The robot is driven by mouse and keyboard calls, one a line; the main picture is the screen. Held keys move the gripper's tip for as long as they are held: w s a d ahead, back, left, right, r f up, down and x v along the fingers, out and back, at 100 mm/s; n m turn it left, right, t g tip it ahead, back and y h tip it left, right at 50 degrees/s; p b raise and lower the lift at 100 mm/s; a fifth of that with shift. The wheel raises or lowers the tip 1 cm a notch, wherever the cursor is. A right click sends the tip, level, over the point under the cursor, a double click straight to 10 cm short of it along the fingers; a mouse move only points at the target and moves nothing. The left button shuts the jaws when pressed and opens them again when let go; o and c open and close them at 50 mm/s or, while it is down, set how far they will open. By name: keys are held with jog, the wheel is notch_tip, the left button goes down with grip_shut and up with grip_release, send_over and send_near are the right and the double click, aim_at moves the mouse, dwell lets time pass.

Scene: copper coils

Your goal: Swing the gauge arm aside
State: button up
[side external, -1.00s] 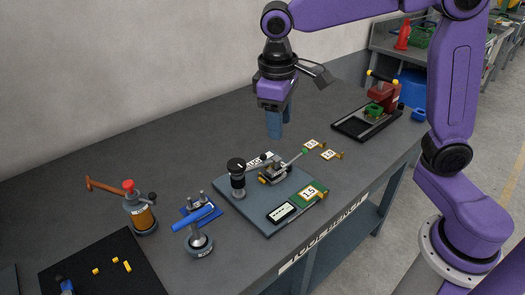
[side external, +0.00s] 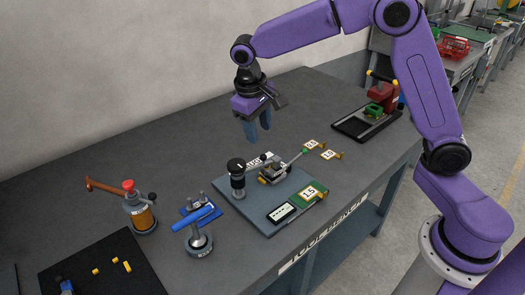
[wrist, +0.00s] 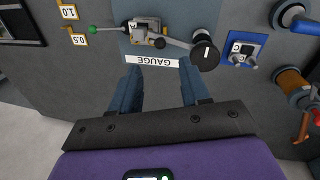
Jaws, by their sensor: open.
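The gauge stands on a blue-grey plate (side external: 252,222). Its black-capped post (side external: 237,172) is at the plate's left, also in the wrist view (wrist: 205,55). A grey gauge arm (wrist: 179,44) runs from the post to a dark end over the metal fixture (wrist: 146,30). The fixture also shows in the side view (side external: 273,172), with a green-tipped lever (side external: 300,154) extending from it. My gripper (side external: 258,135) is open and empty above the table behind the gauge. In the wrist view my fingers (wrist: 160,70) straddle the white GAUGE label (wrist: 152,61), apart from the arm.
Yellow-edged tags (side external: 330,154) and a red device (side external: 380,98) are farther right. The table behind the plate is clear.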

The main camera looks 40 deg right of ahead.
aim_at(263, 155)
jog(key=f, duration=0.3)
jog(key=d+f, duration=0.1)
jog(key=f, duration=0.4)
jog(key=shift+w+d+f, duration=0.15)
jog(key=shift+d+f, duration=0.15)
grip_shut()
